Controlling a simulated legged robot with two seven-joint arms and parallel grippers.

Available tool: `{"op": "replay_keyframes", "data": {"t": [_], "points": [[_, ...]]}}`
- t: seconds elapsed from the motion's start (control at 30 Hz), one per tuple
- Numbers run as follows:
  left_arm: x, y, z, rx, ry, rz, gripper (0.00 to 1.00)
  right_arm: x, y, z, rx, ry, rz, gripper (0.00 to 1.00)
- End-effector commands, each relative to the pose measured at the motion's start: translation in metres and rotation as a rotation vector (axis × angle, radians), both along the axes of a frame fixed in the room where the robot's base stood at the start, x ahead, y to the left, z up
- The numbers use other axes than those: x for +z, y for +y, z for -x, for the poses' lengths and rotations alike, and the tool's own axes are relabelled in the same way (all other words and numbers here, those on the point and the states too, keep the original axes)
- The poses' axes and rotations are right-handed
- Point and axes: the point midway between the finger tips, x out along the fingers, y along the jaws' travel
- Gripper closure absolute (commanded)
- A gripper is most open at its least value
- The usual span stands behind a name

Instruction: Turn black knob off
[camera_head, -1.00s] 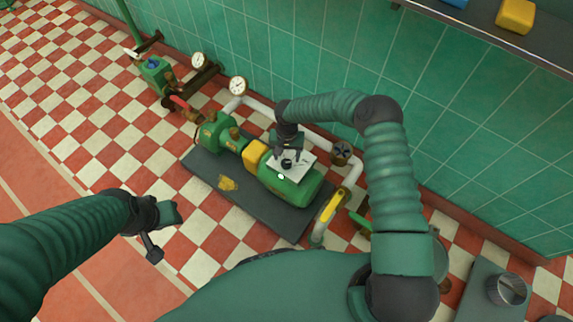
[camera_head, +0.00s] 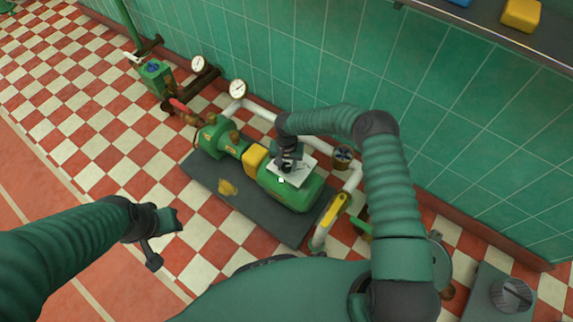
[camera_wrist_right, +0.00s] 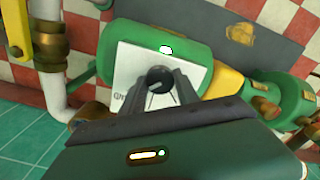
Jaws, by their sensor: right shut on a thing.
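The black knob (camera_wrist_right: 159,79) is round with a pale pointer line and sits on a white plate (camera_wrist_right: 130,66) on top of the green pump motor (camera_wrist_right: 112,40). In the head view the green motor (camera_head: 305,193) and white plate (camera_head: 301,179) show, with the knob mostly hidden under my right gripper. My right gripper (camera_head: 288,166) reaches down onto the plate. In the right wrist view its two fingers (camera_wrist_right: 160,84) are shut on the knob from both sides. My left gripper (camera_head: 168,222) is over the floor at the left, away from the pump; its jaws are unclear.
A white pipe (camera_head: 259,107) with a gauge (camera_head: 239,88) runs behind the pump along the green tiled wall. A yellow lever (camera_head: 336,208) stands right of the motor. A shelf with a yellow block (camera_head: 521,15) is at upper right. Checkered floor left of the pump is clear.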

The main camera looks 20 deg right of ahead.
Motion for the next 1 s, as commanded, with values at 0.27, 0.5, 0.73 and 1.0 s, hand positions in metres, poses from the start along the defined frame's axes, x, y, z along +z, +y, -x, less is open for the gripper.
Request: {"op": "replay_keyframes", "data": {"t": [0.27,0.5,0.73,1.0], "points": [[0.003,0.000,0.000,0.000,0.000,0.000,0.64,0.002,0.000,0.000,0.022,0.001,0.002,1.00],[0.015,0.000,0.000,0.000,0.000,0.000,0.64,0.004,0.000,0.000,0.130,0.000,0.004,1.00],[0.021,0.000,0.000,0.000,0.000,0.000,0.64,0.002,0.000,0.000,0.309,0.000,0.002,1.00],[0.022,0.000,0.000,0.000,0.000,0.000,0.64,0.001,0.000,0.000,0.533,0.001,0.000,1.00]]}}
